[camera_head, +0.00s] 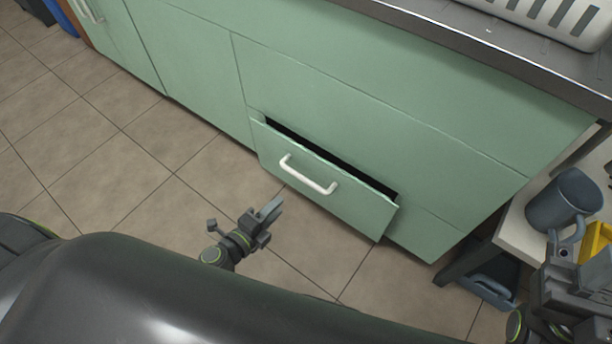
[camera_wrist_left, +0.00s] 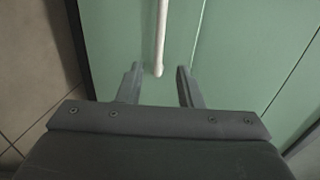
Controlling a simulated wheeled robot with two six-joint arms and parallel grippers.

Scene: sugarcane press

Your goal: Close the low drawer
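The low drawer (camera_head: 320,188) is a green front with a white bar handle (camera_head: 308,175). It stands partly out from the green cabinet, with a dark gap along its top edge. My left gripper (camera_head: 272,213) is in front of the drawer, below and left of the handle, apart from it in the head view. In the left wrist view its two fingers (camera_wrist_left: 157,84) are spread, with the end of the white handle (camera_wrist_left: 159,62) showing between and beyond them. My right gripper (camera_head: 582,262) is at the right edge beside the mug; its fingertips are not clear.
A grey-blue mug (camera_head: 562,200) stands on a white table (camera_head: 519,233) at the right, near a yellow object (camera_head: 599,240). A dark countertop with a white rack (camera_head: 560,22) is above the cabinet (camera_head: 400,125). Tiled floor (camera_head: 150,190) is clear to the left.

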